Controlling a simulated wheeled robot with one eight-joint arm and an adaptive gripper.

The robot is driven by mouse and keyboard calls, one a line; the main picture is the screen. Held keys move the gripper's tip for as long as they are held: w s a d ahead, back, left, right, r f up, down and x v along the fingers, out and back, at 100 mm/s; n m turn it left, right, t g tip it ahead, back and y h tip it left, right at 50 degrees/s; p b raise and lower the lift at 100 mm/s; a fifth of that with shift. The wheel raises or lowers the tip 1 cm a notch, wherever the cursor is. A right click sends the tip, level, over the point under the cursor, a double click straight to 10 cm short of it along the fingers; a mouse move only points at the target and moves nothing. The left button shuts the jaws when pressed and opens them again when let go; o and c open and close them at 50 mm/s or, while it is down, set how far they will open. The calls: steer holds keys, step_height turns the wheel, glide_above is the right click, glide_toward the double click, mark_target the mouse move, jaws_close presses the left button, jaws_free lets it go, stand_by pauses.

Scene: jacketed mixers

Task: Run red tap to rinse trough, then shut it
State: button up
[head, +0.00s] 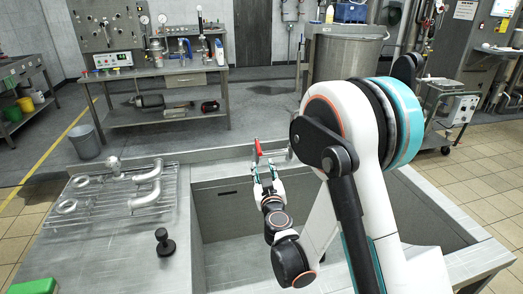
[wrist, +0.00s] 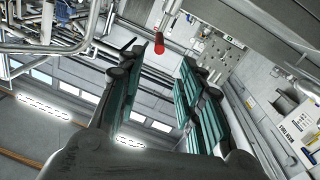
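The red tap (head: 258,147) has a red handle at the far rim of the metal trough (head: 230,186). Its red end also shows in the wrist view (wrist: 159,43), near the top middle. My gripper (head: 263,168) is over the trough, just below the tap handle in the head view. In the wrist view my gripper (wrist: 161,62) has its two teal-padded fingers apart with nothing between them. The red handle appears in line with the gap, beyond the fingertips. I cannot tell whether they touch it. I see no water running in the trough.
A wire rack (head: 105,203) with metal pipe fittings lies on the counter left of the trough. A dark knob-like object (head: 165,242) stands nearer. Behind, a workbench (head: 160,72) and a large metal drum (head: 345,55) stand on the floor.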

steer(key=p, duration=0.5)
glide_toward(259, 148)
steer(key=shift+w, duration=0.65)
steer(key=w, duration=0.3)
steer(key=w+b, duration=0.1)
steer(key=w, duration=0.1)
steer(key=w+a, duration=0.1)
steer(key=w, duration=0.2)
steer(key=shift+w+f+b, duration=0.35)
jaws_close()
